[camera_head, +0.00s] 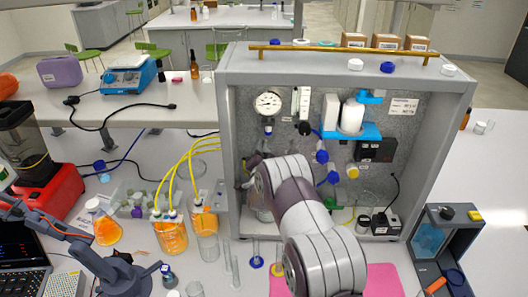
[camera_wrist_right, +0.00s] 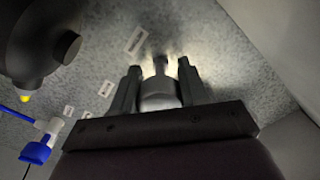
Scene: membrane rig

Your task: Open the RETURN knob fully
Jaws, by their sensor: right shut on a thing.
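In the right wrist view, my right gripper (camera_wrist_right: 160,84) has its two fingers on either side of a round grey metal knob (camera_wrist_right: 158,95), shut on it. The knob has a narrow stem toward the speckled panel, and a small white label sits on the panel near it. The label text is too small to read, so I cannot tell its name or how far the knob is turned. In the head view my right arm reaches into the grey rig frame (camera_head: 345,62) and hides the knob and most of the gripper. My left gripper is not in view.
On the rig panel are a pressure gauge (camera_head: 268,103), blue valves (camera_head: 322,156) and a blue bracket (camera_head: 350,132). Bottles of orange liquid (camera_head: 170,236) with yellow tubes stand left of the frame. A pink mat (camera_head: 380,280) lies in front. A blue-handled fitting (camera_wrist_right: 36,151) is left in the wrist view.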

